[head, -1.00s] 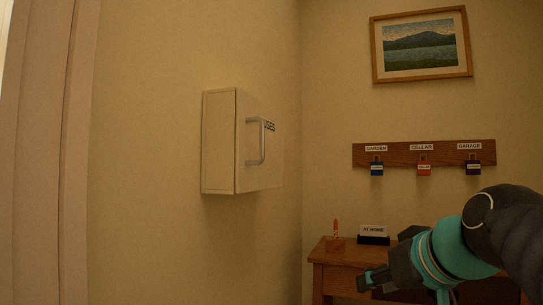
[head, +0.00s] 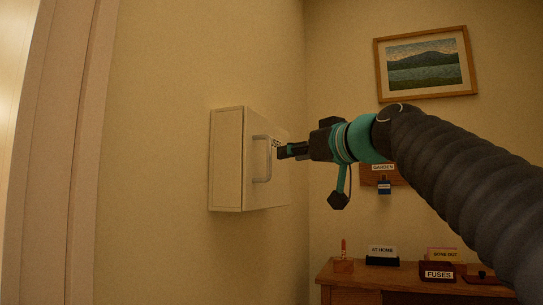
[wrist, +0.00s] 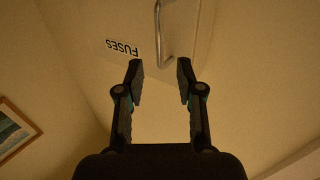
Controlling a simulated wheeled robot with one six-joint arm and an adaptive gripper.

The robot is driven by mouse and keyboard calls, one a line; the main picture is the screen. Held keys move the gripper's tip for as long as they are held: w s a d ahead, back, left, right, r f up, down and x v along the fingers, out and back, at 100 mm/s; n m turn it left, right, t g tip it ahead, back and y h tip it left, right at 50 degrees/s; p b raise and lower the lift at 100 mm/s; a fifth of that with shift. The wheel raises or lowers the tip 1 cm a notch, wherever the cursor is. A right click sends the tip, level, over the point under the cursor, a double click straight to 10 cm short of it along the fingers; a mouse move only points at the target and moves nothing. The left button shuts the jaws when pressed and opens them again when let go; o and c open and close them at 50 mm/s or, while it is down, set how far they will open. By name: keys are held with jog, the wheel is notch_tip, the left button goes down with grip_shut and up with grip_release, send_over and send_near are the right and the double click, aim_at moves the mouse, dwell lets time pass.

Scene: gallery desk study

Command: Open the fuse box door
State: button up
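The cream fuse box (head: 227,160) hangs on the left wall with its door (head: 280,185) closed. A grey bar handle (head: 268,160) stands upright on the door. The handle also shows in the wrist view (wrist: 160,38), ahead of my fingertips and roughly between their lines. My gripper (head: 284,151) is raised in front of the door, close to the handle. In the wrist view my gripper (wrist: 160,68) is open, with its two fingers apart and nothing between them. The "FUSES" label (wrist: 122,47) shows beside the handle, upside down; in the head view my gripper partly covers it.
A key rack (head: 370,178) and picture (head: 425,65) are on the back wall.

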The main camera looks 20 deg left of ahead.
aim_at(270, 158)
jog(key=p+x, duration=0.2)
jog(key=x, duration=0.7)
jog(key=shift+w+a+p, duration=0.25)
jog(key=shift+p, duration=0.1)
grip_shut()
